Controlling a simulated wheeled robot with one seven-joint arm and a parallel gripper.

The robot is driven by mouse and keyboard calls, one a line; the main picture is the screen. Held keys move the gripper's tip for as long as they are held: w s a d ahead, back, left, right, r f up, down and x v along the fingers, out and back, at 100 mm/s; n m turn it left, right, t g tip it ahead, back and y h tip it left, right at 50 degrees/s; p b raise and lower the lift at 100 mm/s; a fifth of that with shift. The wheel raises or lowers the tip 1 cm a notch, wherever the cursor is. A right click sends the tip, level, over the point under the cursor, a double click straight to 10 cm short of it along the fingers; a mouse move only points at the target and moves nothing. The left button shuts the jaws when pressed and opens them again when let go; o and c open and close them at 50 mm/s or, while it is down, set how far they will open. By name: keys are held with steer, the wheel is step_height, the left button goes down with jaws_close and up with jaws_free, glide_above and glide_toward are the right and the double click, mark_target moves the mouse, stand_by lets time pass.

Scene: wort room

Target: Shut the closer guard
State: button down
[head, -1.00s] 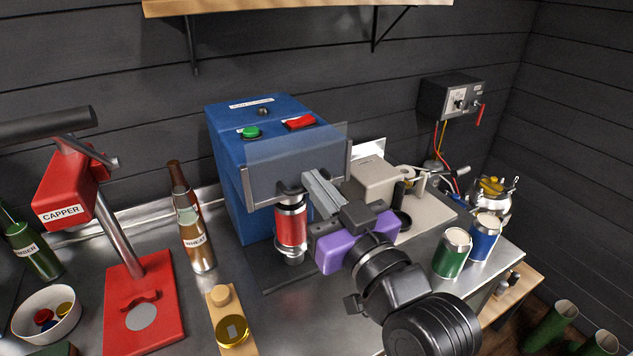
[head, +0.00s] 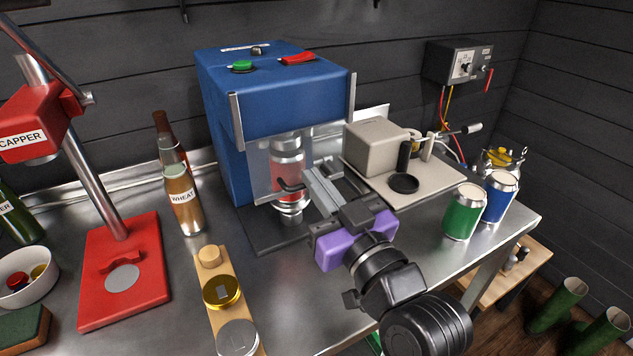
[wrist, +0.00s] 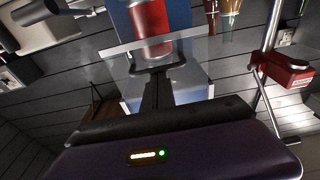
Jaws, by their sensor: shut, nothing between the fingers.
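The closer is a blue machine (head: 270,95) with a green and a red button on top. Its clear guard (head: 257,165) hangs low between two grey side rails, in front of a red can (head: 287,160) standing on the closer's base. The guard's dark handle (head: 288,186) is near its lower edge; in the wrist view the handle (wrist: 152,69) sits just past my fingertips. My gripper (head: 312,172) is shut and empty, its fingers at the handle. I cannot tell whether they touch it. The guard's lower edge is partly hidden by my fingers.
A red capper (head: 122,265) and brown bottles (head: 184,200) stand left of the closer. A wooden strip with lids (head: 221,291) lies in front. A beige device (head: 378,148) and green and blue cans (head: 464,212) are on the right.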

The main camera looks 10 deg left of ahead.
mark_target(300, 146)
steer(key=shift+f, duration=0.55)
steer(key=r+p, duration=0.3)
steer(key=r, duration=0.1)
steer(key=shift+w+a+r, duration=0.1)
steer(key=shift+w+a, duration=0.1)
steer(key=shift+w, duration=0.1)
steer(key=shift+s+d+r, duration=0.1)
steer(key=shift+s+r, duration=0.05)
steer(key=shift+r, duration=0.15)
steer(key=s+d+m+t+h+b, duration=0.2)
steer(key=s+d+m+t+h, duration=0.15)
steer(key=s+d, duration=0.65)
steer(key=s+d+f+m+h, duration=0.45)
steer(key=s+d+f, duration=0.25)
steer(key=d+f, duration=0.2)
steer(key=s+d+f+g+h, duration=0.1)
steer(key=s+d+f, duration=0.1)
steer(key=s+f, duration=0.2)
steer(key=s+d+f+g+h, duration=0.1)
steer(key=s+f, duration=0.4)
steer(key=s, duration=0.6)
steer(key=s+d+f+n+g+h, duration=0.1)
steer(key=s+d+f+g, duration=0.2)
steer(key=s, duration=0.5)
steer(key=shift+f+p, duration=0.35)
steer(key=shift+f, duration=0.55)
